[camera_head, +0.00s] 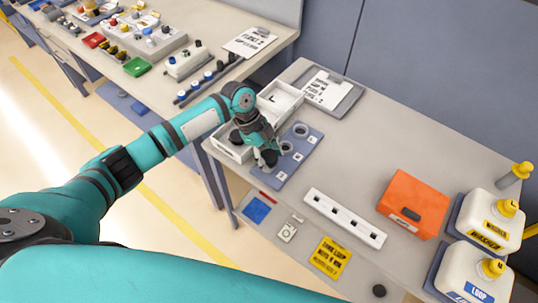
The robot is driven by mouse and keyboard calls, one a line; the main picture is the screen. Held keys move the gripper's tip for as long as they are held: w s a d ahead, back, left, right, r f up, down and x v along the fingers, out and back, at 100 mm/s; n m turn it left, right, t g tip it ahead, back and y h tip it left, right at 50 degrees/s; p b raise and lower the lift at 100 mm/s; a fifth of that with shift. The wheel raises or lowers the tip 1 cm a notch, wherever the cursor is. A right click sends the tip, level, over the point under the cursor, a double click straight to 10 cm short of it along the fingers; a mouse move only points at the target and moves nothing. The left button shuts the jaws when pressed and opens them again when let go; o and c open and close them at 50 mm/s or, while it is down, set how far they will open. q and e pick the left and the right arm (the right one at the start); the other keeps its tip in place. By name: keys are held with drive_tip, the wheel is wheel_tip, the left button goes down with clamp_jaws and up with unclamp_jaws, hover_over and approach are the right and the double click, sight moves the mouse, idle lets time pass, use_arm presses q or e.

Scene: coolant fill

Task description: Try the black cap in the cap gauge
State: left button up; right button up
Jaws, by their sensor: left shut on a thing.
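The cap gauge (272,181) is a blue-grey plate on the workbench with a row of round ring seats and small white labels. My left gripper (267,161) points down over the near end of this plate, at the nearest seat. It is shut on a small dark thing, which looks like the black cap but is mostly hidden by the fingers. I cannot tell whether the cap touches the seat. The two farther seats (301,130) look empty. My right gripper is not in view.
A white divided tray (287,98) lies behind the gauge. A white slotted rack (344,218), an orange box (412,204) and white jugs (488,222) with yellow caps stand to the right. A black disc (379,290) lies near the front. Another bench (165,82) holds several parts.

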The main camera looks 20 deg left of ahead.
use_arm(q)
drive_tip(key=shift+f+b, duration=0.3)
drive_tip(key=shift+f, duration=0.3)
idle(0.9)
drive_tip(key=o, duration=1)
drive_tip(key=shift+r, duration=0.1)
drive_tip(key=v, duration=1.2)
drive_tip(key=shift+o, duration=0.3)
